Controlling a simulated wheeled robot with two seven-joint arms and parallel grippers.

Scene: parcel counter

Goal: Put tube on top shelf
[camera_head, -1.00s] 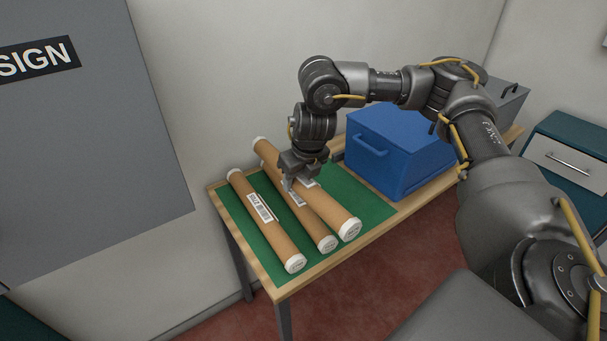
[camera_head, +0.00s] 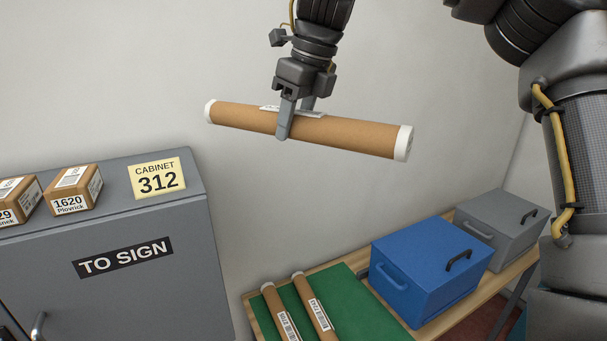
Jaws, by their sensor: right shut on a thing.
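A brown cardboard tube (camera_head: 355,137) with white end caps hangs in the air, nearly level, its right end a little lower. My right gripper (camera_head: 293,122) is shut around its middle from above and partly covers the white label. Two more brown tubes, one at the left (camera_head: 273,308) and one beside it (camera_head: 308,298), lie on the green mat (camera_head: 352,302) with labels facing up. No shelf is clearly in view. My left gripper is not in view.
A grey cabinet (camera_head: 130,295) marked "TO SIGN" and "CABINET 312" stands at the left, with small parcels (camera_head: 75,188) on top. A blue box (camera_head: 415,262) and a grey box (camera_head: 500,228) stand on the wooden table at the right. The wall behind the tube is bare.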

